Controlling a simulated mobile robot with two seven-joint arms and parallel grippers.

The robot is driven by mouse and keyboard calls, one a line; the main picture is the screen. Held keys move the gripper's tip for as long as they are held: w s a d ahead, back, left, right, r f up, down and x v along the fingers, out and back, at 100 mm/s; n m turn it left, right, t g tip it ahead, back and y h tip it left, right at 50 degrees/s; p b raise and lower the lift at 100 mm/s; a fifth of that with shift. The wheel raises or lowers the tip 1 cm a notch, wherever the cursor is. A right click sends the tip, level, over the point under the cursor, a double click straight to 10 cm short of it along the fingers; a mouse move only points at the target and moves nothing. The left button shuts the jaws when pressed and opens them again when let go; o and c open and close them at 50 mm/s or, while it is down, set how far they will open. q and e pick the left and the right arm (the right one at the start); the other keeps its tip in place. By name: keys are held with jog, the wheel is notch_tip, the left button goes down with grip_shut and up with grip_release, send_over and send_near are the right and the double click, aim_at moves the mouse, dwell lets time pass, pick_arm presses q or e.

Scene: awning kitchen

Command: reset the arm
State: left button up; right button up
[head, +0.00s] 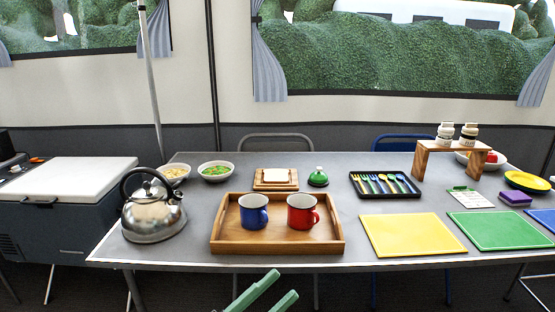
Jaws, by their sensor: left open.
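My left gripper (268,294) shows at the bottom middle of the head view as two green fingers. The fingers are apart, with nothing visible between them. It is in front of the table (190,265), near the table's front edge and apart from the things on it. The rest of the left arm is out of the picture. My right gripper does not show.
A wooden tray (277,247) holds a blue mug (253,213) and a red mug (301,214). A metal kettle (152,213) stands left of it. Yellow (411,235) and green (490,230) boards lie at right. A white-lidded cooler (70,178) stands at far left.

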pick_arm(q)
jog(key=s+a+f+n+t+y, duration=0.4)
jog(key=a+f+n+y, duration=1)
jog(key=n, duration=0.4)
jog(key=s+a+n+g+y+p, duration=0.2)
jog(key=s+g+p, duration=0.5)
jog(key=p, duration=1.5)
jog(key=s+f+n+y, duration=0.1)
jog(key=s, duration=0.1)
jog(key=shift+s+g+y, duration=0.3)
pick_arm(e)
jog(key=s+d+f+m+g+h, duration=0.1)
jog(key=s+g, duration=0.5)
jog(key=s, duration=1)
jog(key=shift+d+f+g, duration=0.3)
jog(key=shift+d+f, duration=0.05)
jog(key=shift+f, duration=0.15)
pick_arm(q)
jog(key=shift+r, duration=0.1)
